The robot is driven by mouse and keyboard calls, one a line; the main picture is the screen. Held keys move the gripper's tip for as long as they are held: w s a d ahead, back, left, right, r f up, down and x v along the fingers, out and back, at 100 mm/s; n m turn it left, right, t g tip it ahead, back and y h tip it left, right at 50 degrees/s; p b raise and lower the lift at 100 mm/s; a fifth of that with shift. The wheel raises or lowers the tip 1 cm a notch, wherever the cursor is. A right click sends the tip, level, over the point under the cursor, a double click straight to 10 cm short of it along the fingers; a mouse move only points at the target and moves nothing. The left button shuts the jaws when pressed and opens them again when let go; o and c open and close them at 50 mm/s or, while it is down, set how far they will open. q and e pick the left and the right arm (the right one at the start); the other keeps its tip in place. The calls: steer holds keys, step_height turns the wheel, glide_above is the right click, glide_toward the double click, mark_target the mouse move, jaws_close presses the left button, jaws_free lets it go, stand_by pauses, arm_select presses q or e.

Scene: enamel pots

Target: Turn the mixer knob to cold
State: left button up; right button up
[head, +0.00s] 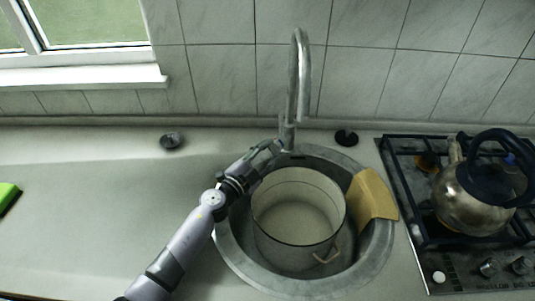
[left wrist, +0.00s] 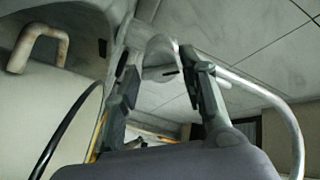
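The metal mixer tap (head: 301,78) stands behind the sink, its tall curved spout rising against the tiles. It also shows in the left wrist view, with its spout (left wrist: 270,95) bending down at the right. My left gripper (head: 272,147) is at the left side of the tap's base, above the sink's back rim. In the left wrist view my left gripper (left wrist: 158,62) has its fingers apart, with a pale metal part of the tap seen between and beyond them. I cannot tell whether they touch it. The knob is hard to make out. My right gripper is not in view.
A large enamel pot (head: 290,240) stands in the round sink (head: 375,262), below my left gripper. A yellow-brown board (head: 372,195) leans at the sink's right. A kettle (head: 470,195) stands on the gas hob (head: 412,200). The counter (head: 90,215) at left is mostly clear.

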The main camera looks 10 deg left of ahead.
arm_select(q)
steer(key=c, duration=0.7)
steer(key=shift+m, duration=0.4)
steer(key=m, duration=0.6)
steer(key=shift+m+b, duration=0.3)
steer(key=shift+b, duration=0.05)
steer(key=m, duration=0.4)
steer(key=shift+b, duration=0.3)
steer(key=shift+m, duration=2.2)
